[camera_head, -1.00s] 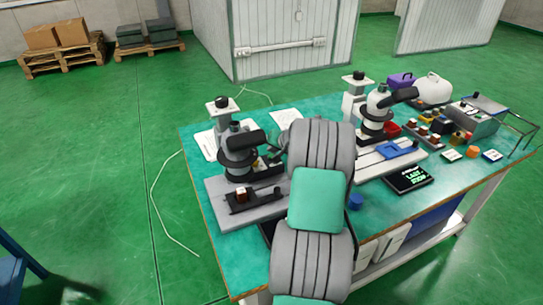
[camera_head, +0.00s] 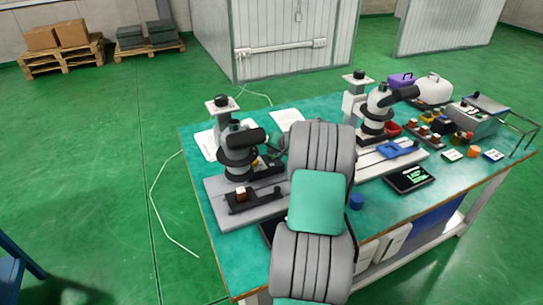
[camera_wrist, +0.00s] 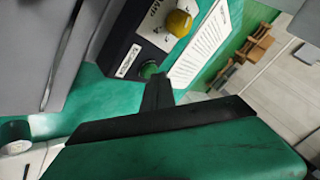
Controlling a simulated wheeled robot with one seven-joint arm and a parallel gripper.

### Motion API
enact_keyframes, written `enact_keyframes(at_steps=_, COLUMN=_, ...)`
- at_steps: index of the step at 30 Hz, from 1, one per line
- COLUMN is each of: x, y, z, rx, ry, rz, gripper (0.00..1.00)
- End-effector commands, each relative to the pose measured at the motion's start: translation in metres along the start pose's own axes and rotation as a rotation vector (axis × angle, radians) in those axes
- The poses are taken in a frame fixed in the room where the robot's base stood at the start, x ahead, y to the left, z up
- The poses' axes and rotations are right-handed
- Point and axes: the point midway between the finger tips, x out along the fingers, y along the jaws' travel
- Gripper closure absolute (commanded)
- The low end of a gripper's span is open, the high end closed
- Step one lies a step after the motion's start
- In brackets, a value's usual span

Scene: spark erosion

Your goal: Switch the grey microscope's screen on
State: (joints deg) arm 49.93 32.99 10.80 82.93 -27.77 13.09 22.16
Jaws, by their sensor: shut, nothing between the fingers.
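The grey microscope (camera_head: 238,160) stands on the left part of the bench on a grey base, with a small sample on its stage. A dark edge, perhaps its screen (camera_head: 265,231), shows beside my arm; the rest is hidden, so I cannot tell whether it is lit. In the wrist view, a dark control box (camera_wrist: 130,45) carries a green button (camera_wrist: 149,70) and a yellow knob (camera_wrist: 179,23). My gripper (camera_wrist: 156,88) is shut and empty, its dark tip right by the green button. I cannot tell whether they touch. The head view hides my gripper behind my arm.
A blue cap (camera_head: 356,202) lies near the bench's front edge. Papers (camera_head: 287,119) lie behind my arm. Small parts and boxes crowd the bench's right end.

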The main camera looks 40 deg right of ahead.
Motion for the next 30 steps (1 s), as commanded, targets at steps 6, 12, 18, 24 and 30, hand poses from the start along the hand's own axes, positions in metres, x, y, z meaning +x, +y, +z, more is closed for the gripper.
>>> enact_keyframes(at_steps=6, x=0.002, y=0.002, z=0.002, rx=0.0, ry=0.0, rz=0.0, gripper=1.0)
enact_keyframes(at_steps=12, x=0.003, y=0.002, z=0.002, rx=0.0, ry=0.0, rz=0.0, gripper=1.0)
enact_keyframes(at_steps=18, x=-0.003, y=-0.002, z=-0.002, rx=0.0, ry=0.0, rz=0.0, gripper=1.0)
enact_keyframes(at_steps=24, x=-0.008, y=-0.006, z=-0.005, rx=0.0, ry=0.0, rz=0.0, gripper=1.0)
enact_keyframes(at_steps=30, x=-0.008, y=-0.006, z=-0.005, rx=0.0, ry=0.0, rz=0.0, gripper=1.0)
